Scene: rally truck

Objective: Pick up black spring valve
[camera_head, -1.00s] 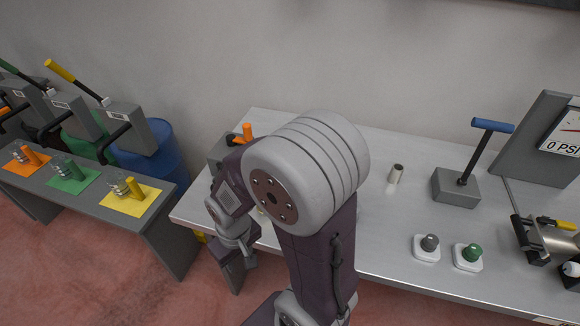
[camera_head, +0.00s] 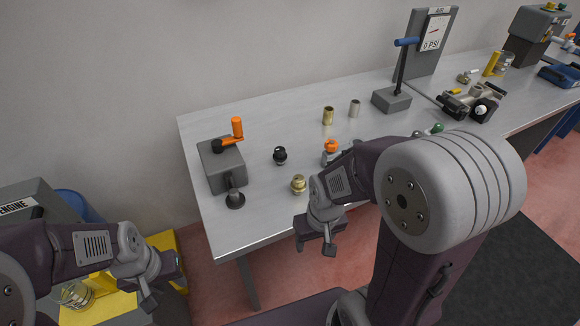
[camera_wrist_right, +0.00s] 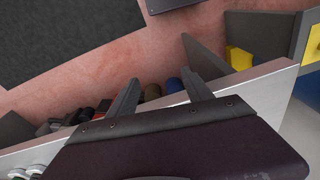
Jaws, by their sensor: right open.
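A small black valve (camera_head: 280,155) stands on the grey metal table (camera_head: 262,118), right of the grey crank box, in the head view. It is likely the black spring valve; its spring cannot be made out. My right gripper (camera_head: 316,246) hangs at the table's front edge, nearer to me and right of the black valve, apart from it. In the right wrist view the right gripper (camera_wrist_right: 161,88) has its two fingers spread with nothing between them. My left gripper (camera_head: 163,290) is at the lower left, off the table; its jaw opening is unclear.
A brass valve (camera_head: 298,184) and an orange-topped part (camera_head: 331,150) stand near my right arm. The grey box (camera_head: 222,165) with an orange handle is left of the black valve. Two cylinders (camera_head: 328,115) stand behind. A lever press (camera_head: 391,98) is further right.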

